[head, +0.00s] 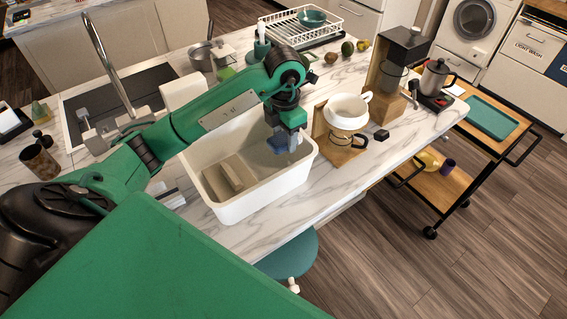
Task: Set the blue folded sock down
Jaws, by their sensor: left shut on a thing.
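My left gripper (287,133) reaches in from the left and hangs over the right part of a white tub (262,196) on the marble counter. It is shut on the blue folded sock (283,146), of which only a small part shows below the fingers. The sock appears to be within the tub's outline, near its far right wall. I cannot tell whether it touches the tub. My right gripper is out of view.
A beige block-like thing (224,178) lies in the tub's left part. To the right stand a wooden stand with a white dripper (347,108), a coffee grinder (396,60) and a kettle (435,77). A sink (118,99) with a tall faucet lies behind my arm.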

